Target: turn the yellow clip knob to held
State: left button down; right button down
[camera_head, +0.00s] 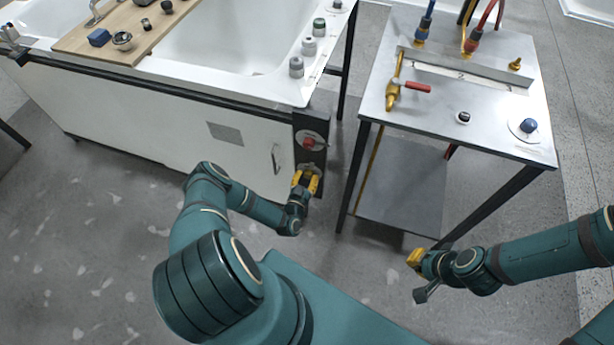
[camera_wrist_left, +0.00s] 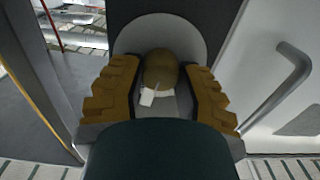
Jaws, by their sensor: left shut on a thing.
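The yellow clip knob (camera_wrist_left: 160,72) is a dull yellow round knob in front of a round grey plate (camera_wrist_left: 190,38). The plate is on the dark end post of the tub frame. My left gripper (camera_wrist_left: 160,92) is shut on the knob, with one ridged yellow finger on each side of it. A small white mark (camera_wrist_left: 147,97) shows below the knob. In the head view my left gripper (camera_head: 306,181) is at the post, below a red knob (camera_head: 309,143), and hides much of the clip knob. My right gripper (camera_head: 416,259) is low, in front of the work table; its finger gap is unclear.
A white tub (camera_head: 150,120) with a wooden board (camera_head: 75,40) stands at the left. A door handle (camera_wrist_left: 295,65) is close at the right of my left gripper. A metal table (camera_head: 450,120) with hoses and valves stands at the right, with a lower shelf.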

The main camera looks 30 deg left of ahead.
pick_arm(q)
jog(key=m, duration=0.1)
jog(key=m+p, duration=0.1)
jog(key=m, duration=0.2)
jog(key=shift+w+d+r+m, duration=0.15)
jog(key=shift+r+m, duration=0.1)
jog(key=shift+m, duration=0.15)
jog(key=m+p, duration=0.1)
jog(key=m, duration=0.2)
jog(key=shift+m, duration=0.3)
jog(key=m+p, duration=0.1)
jog(key=m, duration=0.2)
jog(key=shift+m, duration=0.3)
jog(key=shift+f+m, duration=0.15)
jog(key=shift+m, duration=1.55)
jog(key=c, duration=0.6)
grip_release()
jog(key=shift+o, duration=0.2)
jog(key=shift+f, duration=0.1)
